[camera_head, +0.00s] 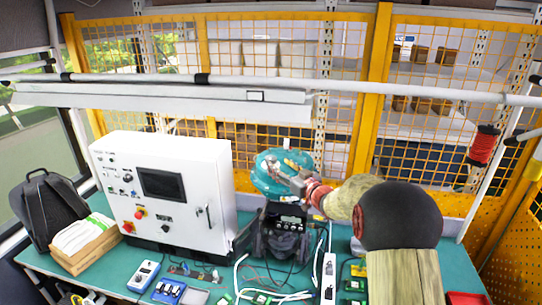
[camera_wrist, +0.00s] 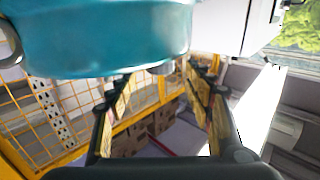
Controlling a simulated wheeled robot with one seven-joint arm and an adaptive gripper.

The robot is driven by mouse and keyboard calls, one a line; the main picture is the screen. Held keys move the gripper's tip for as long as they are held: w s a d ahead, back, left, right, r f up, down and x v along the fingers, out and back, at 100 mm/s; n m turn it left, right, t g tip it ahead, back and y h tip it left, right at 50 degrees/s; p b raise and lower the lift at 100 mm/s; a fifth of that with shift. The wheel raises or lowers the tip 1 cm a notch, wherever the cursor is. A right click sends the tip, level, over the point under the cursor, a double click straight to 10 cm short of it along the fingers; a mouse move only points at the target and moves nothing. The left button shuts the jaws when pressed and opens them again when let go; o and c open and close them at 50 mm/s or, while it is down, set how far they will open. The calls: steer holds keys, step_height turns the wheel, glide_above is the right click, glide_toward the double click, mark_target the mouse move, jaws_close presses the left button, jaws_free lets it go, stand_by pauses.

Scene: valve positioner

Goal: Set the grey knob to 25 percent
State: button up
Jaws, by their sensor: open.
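The teal rounded valve positioner (camera_head: 268,178) sits on a dark stand at the middle of the bench. Its teal body (camera_wrist: 110,35) fills the top left of the wrist view. A small grey round part (camera_wrist: 160,69) shows at its lower edge; it may be the grey knob, but no scale or pointer can be read. My gripper (camera_head: 297,182) is in front of the positioner in the head view and covers part of it. In the wrist view, my gripper (camera_wrist: 157,78) is open, its two fingers spread either side of the grey part. Contact cannot be told.
A white control cabinet (camera_head: 205,165) stands left of the positioner. A dark device with a display (camera_head: 284,222) is below it. Cables, a white power strip (camera_head: 328,278) and circuit boards lie on the green bench. An orange mesh fence (camera_head: 240,50) runs behind.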

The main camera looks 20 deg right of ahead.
mark_target(274, 161)
steer(key=w, duration=0.3)
steer(key=w+a, duration=0.1)
steer(key=w, duration=0.2)
steer(key=shift+w+a+p, duration=0.15)
steer(key=shift+w+p, duration=0.1)
steer(key=shift+p, duration=0.1)
steer(key=shift+c, duration=0.8)
steer(key=c, duration=1)
